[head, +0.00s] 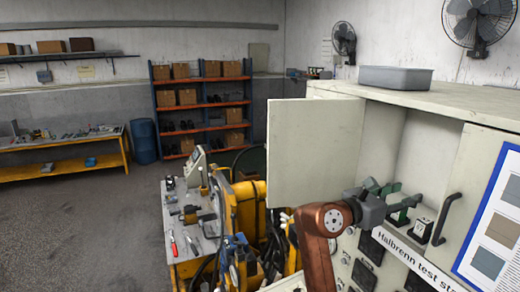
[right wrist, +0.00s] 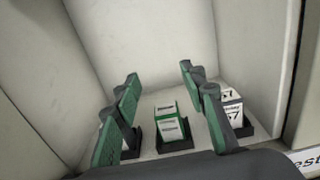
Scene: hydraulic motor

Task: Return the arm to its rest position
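My right arm (head: 318,240) reaches up in front of the open wall cabinet (head: 440,101). My right gripper (head: 396,192) is at the cabinet opening, with its green fingers pointing inward. In the right wrist view the gripper (right wrist: 159,76) is open, its fingers spread wide with nothing between the tips. Beyond it, a green and white box (right wrist: 168,124) sits in a black holder on the cabinet floor. A white box (right wrist: 231,105) with dark print stands to its right, partly behind the right finger. My left gripper does not show.
The cabinet door (head: 315,152) stands open to the left of my arm. A grey bin (head: 395,78) is on the cabinet top. Yellow machinery (head: 247,208) and a tool bench (head: 190,240) stand lower left. Open floor (head: 85,225) lies further left.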

